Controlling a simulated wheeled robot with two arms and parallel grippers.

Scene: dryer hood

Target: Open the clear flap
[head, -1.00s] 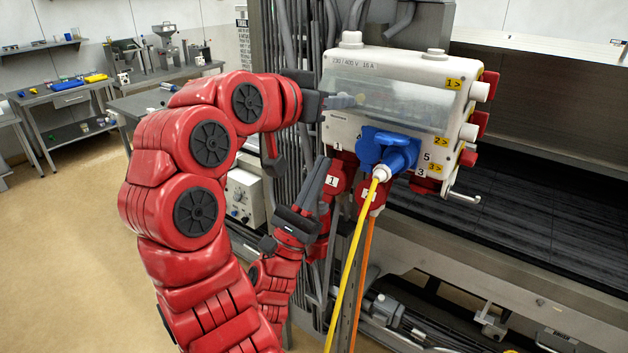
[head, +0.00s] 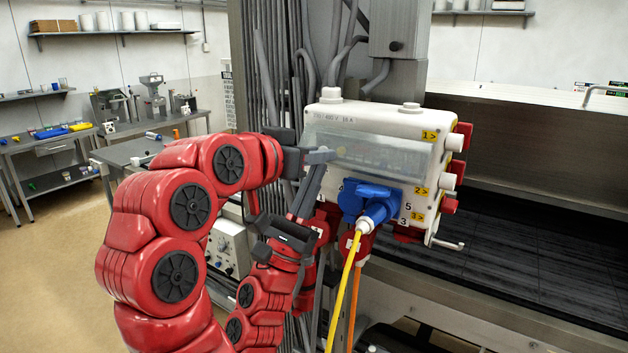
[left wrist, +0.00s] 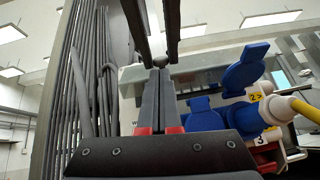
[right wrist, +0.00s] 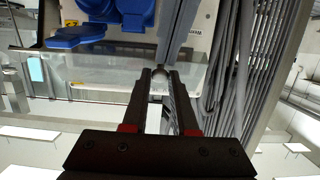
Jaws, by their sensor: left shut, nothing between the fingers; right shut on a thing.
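The clear flap (head: 385,155) is a see-through panel across the upper front of the white socket box (head: 322,115); I cannot tell whether it stands ajar. My right gripper (head: 308,157), on the large near arm, is shut on a small rounded grey piece at the flap's left end. The piece shows between its fingertips in the right wrist view (right wrist: 158,80). My left gripper (head: 320,170), on the lower arm, is shut and empty. Its fingers point up just below the right gripper, close to the grey piece in the left wrist view (left wrist: 160,60).
Blue sockets with a blue plug (head: 378,210) and a yellow cable (head: 343,290) sit just below the flap. Red sockets (head: 360,245) line the box's underside. Vertical pipes (head: 275,80) stand close behind on the left. A grey control unit (head: 228,240) is lower left.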

